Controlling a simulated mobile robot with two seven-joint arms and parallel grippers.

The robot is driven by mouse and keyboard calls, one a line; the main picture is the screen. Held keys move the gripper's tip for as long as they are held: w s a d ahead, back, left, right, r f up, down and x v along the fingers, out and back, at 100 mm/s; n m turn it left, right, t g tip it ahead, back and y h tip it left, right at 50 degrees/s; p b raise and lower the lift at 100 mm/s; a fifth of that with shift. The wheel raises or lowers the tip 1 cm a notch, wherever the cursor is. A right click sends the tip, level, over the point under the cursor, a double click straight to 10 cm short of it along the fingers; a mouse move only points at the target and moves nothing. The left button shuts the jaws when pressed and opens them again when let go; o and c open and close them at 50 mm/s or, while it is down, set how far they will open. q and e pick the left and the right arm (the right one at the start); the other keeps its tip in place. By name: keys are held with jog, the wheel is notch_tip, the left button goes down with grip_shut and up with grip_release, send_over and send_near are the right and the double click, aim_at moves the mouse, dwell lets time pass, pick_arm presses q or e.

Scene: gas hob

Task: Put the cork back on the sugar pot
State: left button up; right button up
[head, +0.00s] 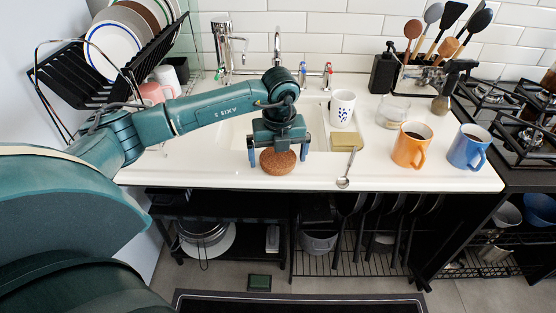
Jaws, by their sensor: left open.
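The round brown cork (278,161) lies on the white counter near its front edge. My left gripper (279,158) is above it, pointing down and open, with one finger on each side of the cork. I cannot tell whether the fingers touch it. A low clear glass pot (393,112), which looks like the sugar pot, stands farther back to the right with no lid on it. My right gripper is not in view.
A white patterned mug (342,108), a sponge (346,142) and a spoon (345,170) lie between cork and pot. An orange mug (410,146) and a blue mug (468,148) stand front right. A dish rack (110,60) is at left, the hob (510,115) at right.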

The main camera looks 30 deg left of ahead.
aim_at(278, 158)
pick_arm(q)
jog(key=c, duration=0.9)
jog(key=shift+r, duration=0.15)
notch_tip(278, 158, up, 10)
jog(key=shift+f, duration=0.1)
dwell(0.4)
